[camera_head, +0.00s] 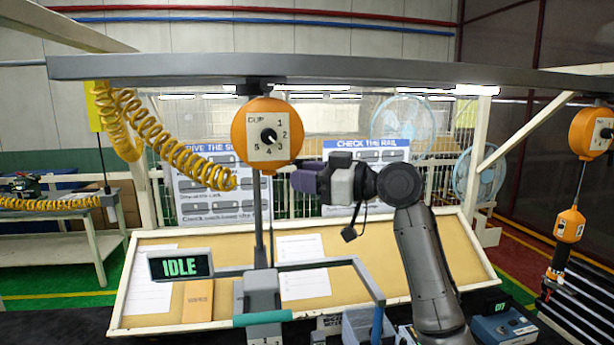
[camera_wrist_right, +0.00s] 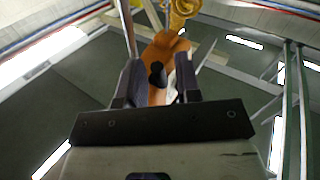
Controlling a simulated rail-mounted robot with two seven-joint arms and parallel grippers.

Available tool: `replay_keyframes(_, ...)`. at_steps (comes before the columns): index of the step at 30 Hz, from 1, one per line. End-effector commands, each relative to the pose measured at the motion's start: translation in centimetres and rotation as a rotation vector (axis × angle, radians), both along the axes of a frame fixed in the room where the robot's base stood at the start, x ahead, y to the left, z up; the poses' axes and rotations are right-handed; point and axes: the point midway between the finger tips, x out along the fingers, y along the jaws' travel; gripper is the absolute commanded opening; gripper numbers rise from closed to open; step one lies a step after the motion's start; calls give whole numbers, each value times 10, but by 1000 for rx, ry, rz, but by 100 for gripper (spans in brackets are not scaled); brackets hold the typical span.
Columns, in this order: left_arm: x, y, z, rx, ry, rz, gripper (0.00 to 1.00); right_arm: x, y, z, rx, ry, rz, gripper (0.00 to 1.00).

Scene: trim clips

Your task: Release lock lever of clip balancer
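The clip balancer (camera_head: 267,135) is a round orange housing hanging from the overhead beam, with a cream face marked CLIP, numbers 1 to 5 and a black dial knob. My right gripper (camera_head: 300,180) is at the lower right of the housing, pointing left, with purple-grey fingers. In the right wrist view, my right gripper (camera_wrist_right: 158,85) is open. The orange housing (camera_wrist_right: 165,48) and a black knob-like part (camera_wrist_right: 157,73) show between its fingers; I cannot tell whether that part is the lock lever or whether the fingers touch it. My left gripper is not in view.
A yellow coiled hose (camera_head: 150,130) hangs left of the balancer. Below stand a tilted board (camera_head: 400,260) with papers, an IDLE display (camera_head: 180,265) and a grey post with a frame (camera_head: 262,290). Another orange balancer (camera_head: 592,130) hangs at far right.

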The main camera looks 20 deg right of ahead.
Motion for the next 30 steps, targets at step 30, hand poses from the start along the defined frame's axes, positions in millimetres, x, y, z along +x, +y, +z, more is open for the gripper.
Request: replay_keyframes(30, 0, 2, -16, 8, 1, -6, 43, 1, 5, -2, 222, -41, 0, 0)
